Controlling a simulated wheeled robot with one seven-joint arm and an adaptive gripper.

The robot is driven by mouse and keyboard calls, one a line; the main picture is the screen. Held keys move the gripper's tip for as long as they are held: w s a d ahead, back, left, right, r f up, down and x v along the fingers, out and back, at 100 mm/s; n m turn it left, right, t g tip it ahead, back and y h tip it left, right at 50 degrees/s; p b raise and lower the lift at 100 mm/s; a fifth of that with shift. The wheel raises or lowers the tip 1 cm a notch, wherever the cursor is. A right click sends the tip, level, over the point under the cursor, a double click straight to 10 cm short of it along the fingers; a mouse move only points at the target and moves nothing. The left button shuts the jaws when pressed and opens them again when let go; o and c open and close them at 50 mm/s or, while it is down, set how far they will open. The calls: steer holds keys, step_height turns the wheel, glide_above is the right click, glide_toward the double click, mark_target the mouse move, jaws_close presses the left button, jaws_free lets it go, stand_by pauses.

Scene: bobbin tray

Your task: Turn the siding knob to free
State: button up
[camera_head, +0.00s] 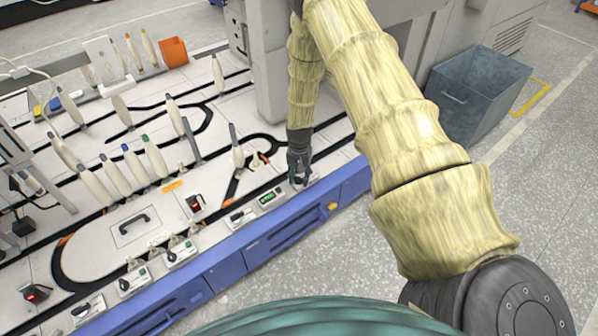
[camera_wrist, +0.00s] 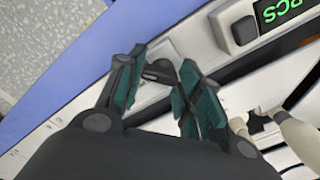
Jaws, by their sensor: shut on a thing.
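My gripper (camera_head: 299,172) reaches down at the front right end of the bench, just right of a small green display. In the wrist view my gripper (camera_wrist: 160,72) has its two green-padded fingers on either side of a dark knob (camera_wrist: 158,70), shut on it. The knob sits on a pale plate at the bench's front edge. I take it as the siding knob, but I can read no label and cannot tell its setting. In the head view my gripper mostly hides it.
The green display (camera_head: 268,198) and another black knob (camera_head: 237,217) sit left of my gripper. Several upright bobbins (camera_head: 155,157) stand along black tracks. A grey bin (camera_head: 478,95) stands on the floor at right. The blue bench front (camera_head: 290,237) borders free floor.

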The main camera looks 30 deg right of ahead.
steer(key=n+p, duration=0.2)
steer(key=n, duration=0.3)
steer(key=shift+w+r+n+p, duration=0.1)
steer(key=shift+r+n+p, duration=0.05)
steer(key=shift+n+p, duration=0.2)
steer(key=shift+w+n+p, duration=0.1)
steer(key=shift+n+p, duration=0.65)
steer(key=shift+n, duration=1.4)
steer(key=o, duration=1)
steer(key=shift+r, duration=5.9)
